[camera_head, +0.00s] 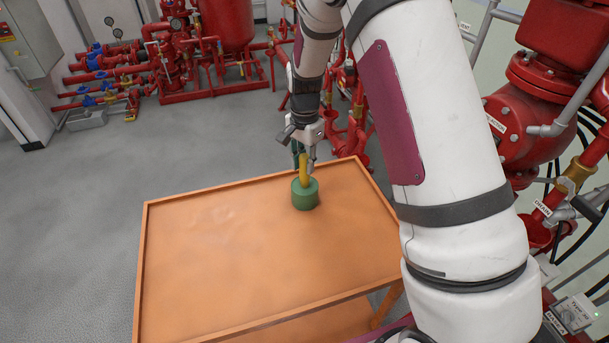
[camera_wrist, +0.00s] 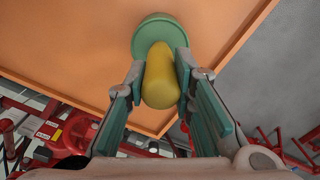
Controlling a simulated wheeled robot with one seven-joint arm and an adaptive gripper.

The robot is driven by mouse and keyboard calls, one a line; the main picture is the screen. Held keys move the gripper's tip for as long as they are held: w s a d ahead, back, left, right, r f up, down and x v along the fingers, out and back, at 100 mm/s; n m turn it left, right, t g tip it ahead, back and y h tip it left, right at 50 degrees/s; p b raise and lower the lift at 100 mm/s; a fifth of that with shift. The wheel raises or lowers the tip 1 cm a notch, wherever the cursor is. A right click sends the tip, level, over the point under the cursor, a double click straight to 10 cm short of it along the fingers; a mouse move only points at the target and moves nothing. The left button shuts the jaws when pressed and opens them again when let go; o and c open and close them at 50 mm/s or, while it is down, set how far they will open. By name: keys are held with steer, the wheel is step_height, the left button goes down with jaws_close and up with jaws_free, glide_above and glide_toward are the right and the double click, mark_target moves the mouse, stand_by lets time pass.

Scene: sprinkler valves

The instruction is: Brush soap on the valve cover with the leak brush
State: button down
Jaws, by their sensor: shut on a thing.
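The leak brush (camera_head: 303,172) shows as a yellow handle standing upright in a green round pot (camera_head: 305,195) on the orange table. My gripper (camera_head: 305,158) is above the pot, shut on the yellow handle. In the wrist view, the fingers (camera_wrist: 160,85) press on both sides of the yellow handle (camera_wrist: 160,75), and the green pot (camera_wrist: 155,24) is just beyond it. The brush's lower end is hidden in the pot. A large red valve body (camera_head: 530,125) stands at the right; I cannot tell which part is the valve cover.
The orange table (camera_head: 220,245) has a raised rim and is otherwise bare. Red pipes with blue valves (camera_head: 100,75) and a red tank (camera_head: 225,25) stand at the back left. Grey floor (camera_head: 70,200) is free left of the table. My arm hides part of the right side.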

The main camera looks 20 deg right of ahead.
steer(key=shift+r+p, duration=0.9)
steer(key=shift+r, duration=3)
